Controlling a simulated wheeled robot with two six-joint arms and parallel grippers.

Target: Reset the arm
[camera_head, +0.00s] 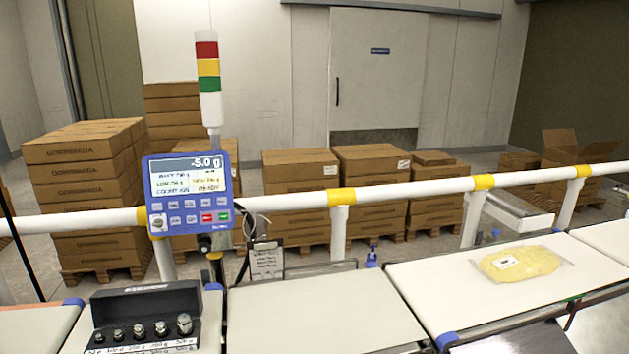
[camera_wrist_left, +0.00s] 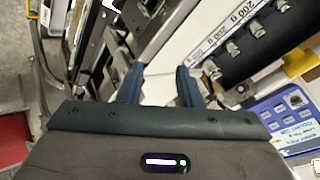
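My left gripper (camera_wrist_left: 158,78) shows in the left wrist view with its two dark fingers apart and nothing between them. It hangs above the machine's side, to the left of the dark weight case (camera_wrist_left: 236,52). Neither gripper shows in the head view. My right gripper is in no view.
In the head view, the weight case (camera_head: 146,306) with several metal weights sits on the left belt section. The blue control panel (camera_head: 190,192) reads -5.0 g. The middle belt (camera_head: 315,315) is bare. A yellow bag (camera_head: 522,263) lies on the right belt (camera_head: 440,290). A white rail (camera_head: 400,193) runs behind.

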